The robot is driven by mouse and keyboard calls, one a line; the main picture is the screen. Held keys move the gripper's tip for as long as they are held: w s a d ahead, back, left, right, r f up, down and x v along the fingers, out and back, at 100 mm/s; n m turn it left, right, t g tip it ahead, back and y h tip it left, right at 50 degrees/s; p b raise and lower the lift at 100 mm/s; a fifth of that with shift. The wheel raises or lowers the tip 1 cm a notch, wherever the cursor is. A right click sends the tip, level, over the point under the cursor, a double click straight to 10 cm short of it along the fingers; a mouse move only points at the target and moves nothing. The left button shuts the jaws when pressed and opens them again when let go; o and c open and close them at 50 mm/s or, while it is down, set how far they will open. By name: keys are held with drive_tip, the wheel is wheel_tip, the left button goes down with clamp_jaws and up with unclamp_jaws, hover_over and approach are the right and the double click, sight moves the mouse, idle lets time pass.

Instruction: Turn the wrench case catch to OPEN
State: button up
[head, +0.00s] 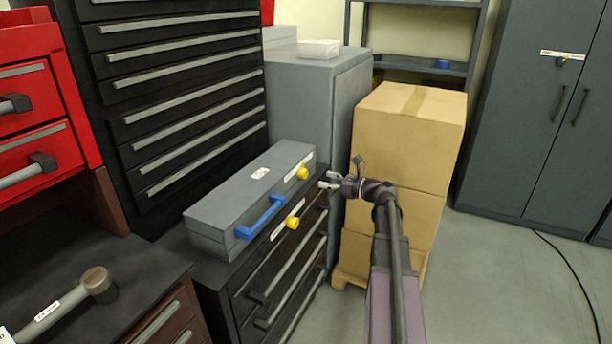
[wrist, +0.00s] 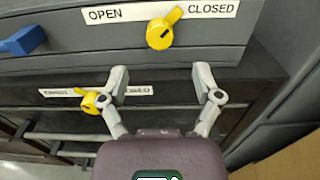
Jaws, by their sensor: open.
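The grey case (head: 235,200) with a blue handle (head: 262,217) lies on the black drawer cabinet. Its yellow catch (head: 303,172) shows in the wrist view (wrist: 161,33) between the words OPEN and CLOSED, its pointer tilted up and right towards CLOSED. My gripper (head: 329,180) is open and empty, in front of the case's right end. In the wrist view its fingertips (wrist: 160,75) are spread apart below the catch, not touching it.
A second yellow catch (head: 292,222) is on the drawer cabinet (head: 240,285) below, with its own OPEN/CLOSED label; my left finger partly covers it in the wrist view. Stacked cardboard boxes (head: 400,140) stand right of my gripper. A grey cabinet (head: 315,95) is behind.

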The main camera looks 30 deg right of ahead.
sight(306, 174)
drive_tip(key=shift+x, duration=3.55)
clamp_jaws()
